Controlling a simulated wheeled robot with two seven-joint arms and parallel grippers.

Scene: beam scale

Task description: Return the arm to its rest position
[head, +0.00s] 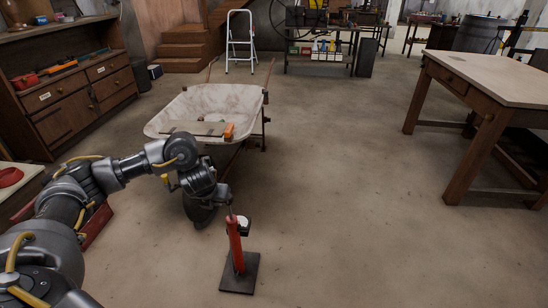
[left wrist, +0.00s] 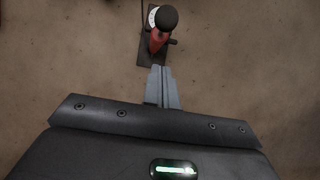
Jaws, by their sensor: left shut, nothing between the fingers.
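My left arm reaches in from the left in the head view. The gap between fingers and pump is hard to judge. In the head view my forearm and gripper hide part of the wheelbarrow. My right gripper is out of view.
A wheelbarrow (head: 190,106) with boards and an orange item stands just behind my arm. A wooden cabinet (head: 70,105) is at the left, a wooden table (head: 490,78) at the right. A stepladder (head: 240,42) stands at the back. The floor right of the pump is clear.

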